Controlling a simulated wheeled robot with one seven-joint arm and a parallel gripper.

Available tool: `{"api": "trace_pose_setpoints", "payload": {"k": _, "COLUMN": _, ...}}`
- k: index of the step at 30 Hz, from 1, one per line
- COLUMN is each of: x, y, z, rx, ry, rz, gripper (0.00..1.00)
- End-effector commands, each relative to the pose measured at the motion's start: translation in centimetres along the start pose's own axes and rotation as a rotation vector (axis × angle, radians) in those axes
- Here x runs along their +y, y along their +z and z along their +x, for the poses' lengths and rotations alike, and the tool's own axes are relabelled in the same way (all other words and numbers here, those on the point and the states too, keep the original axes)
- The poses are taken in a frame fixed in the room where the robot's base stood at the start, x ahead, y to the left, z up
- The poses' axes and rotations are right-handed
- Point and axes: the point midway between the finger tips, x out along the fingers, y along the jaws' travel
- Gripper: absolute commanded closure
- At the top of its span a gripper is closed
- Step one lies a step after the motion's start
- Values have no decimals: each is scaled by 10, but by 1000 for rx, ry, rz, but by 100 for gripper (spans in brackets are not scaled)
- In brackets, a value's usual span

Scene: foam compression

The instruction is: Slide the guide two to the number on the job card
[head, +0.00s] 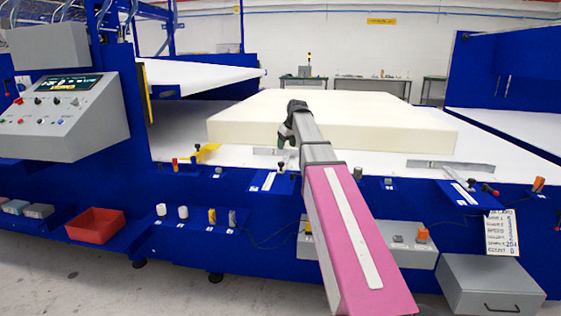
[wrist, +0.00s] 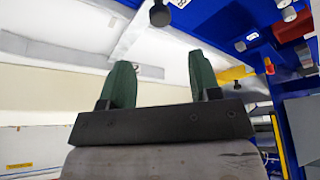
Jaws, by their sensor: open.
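A white job card (head: 503,232) hangs at the front right; its print is too small to read surely. A grey metal guide plate (head: 450,165) lies at the right of the white bed, by a slide scale (head: 466,194). Another plate (head: 265,151) and scale (head: 268,181) are at the left, beside my gripper. My gripper (head: 290,124) is over the bed's front, partly hidden by my wrist. In the wrist view my gripper (wrist: 161,78) has its green fingers apart and empty; a dark knob (wrist: 159,14) shows beyond them.
A large cream foam block (head: 375,125) lies on the bed behind my arm. A grey control console (head: 62,110) stands at the left. A red bin (head: 95,225) and a grey box (head: 490,284) are along the front. Several small knobs and levers line the blue front edge.

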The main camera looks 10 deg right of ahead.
Motion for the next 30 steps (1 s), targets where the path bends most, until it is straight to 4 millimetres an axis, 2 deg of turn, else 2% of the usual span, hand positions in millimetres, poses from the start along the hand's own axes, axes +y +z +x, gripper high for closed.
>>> {"api": "trace_pose_setpoints", "payload": {"k": 15, "x": 0, "y": 0, "z": 80, "rx": -2, "ry": 0, "rz": 0, "gripper": 43}}
{"api": "trace_pose_setpoints", "payload": {"k": 18, "x": 0, "y": 0, "z": 91, "rx": -2, "ry": 0, "rz": 1, "gripper": 43}}
{"api": "trace_pose_setpoints", "payload": {"k": 24, "x": 0, "y": 0, "z": 104, "rx": 0, "ry": 0, "rz": 1, "gripper": 43}}
{"api": "trace_pose_setpoints", "payload": {"k": 30, "x": 0, "y": 1, "z": 105, "rx": 0, "ry": 0, "rz": 0, "gripper": 43}}
